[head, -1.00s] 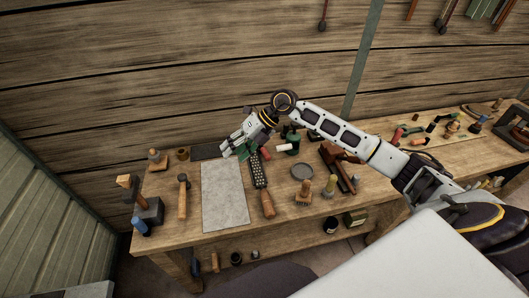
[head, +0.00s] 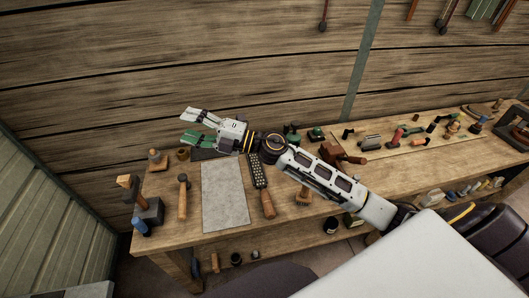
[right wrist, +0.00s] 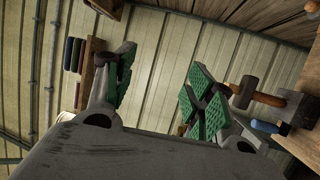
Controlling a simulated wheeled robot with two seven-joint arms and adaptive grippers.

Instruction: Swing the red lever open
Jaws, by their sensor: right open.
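A small red lever-like handle (head: 395,138) shows on the pale board at the right part of the bench in the head view. It is small, so I cannot tell its angle well. My right gripper (head: 189,125) is open and empty, raised over the back left of the bench, well left of the red handle and pointing left. In the right wrist view its two green-padded fingers (right wrist: 161,88) are spread apart with nothing between them. The red handle does not show in the right wrist view. My left gripper is not in view.
The pale board (head: 390,150) also carries green and black handled pieces. A grey sheet (head: 225,200), a rasp (head: 267,203) and a hammer (head: 182,200) lie on the bench. A hammer also shows in the right wrist view (right wrist: 250,93). My right forearm crosses over the bench middle.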

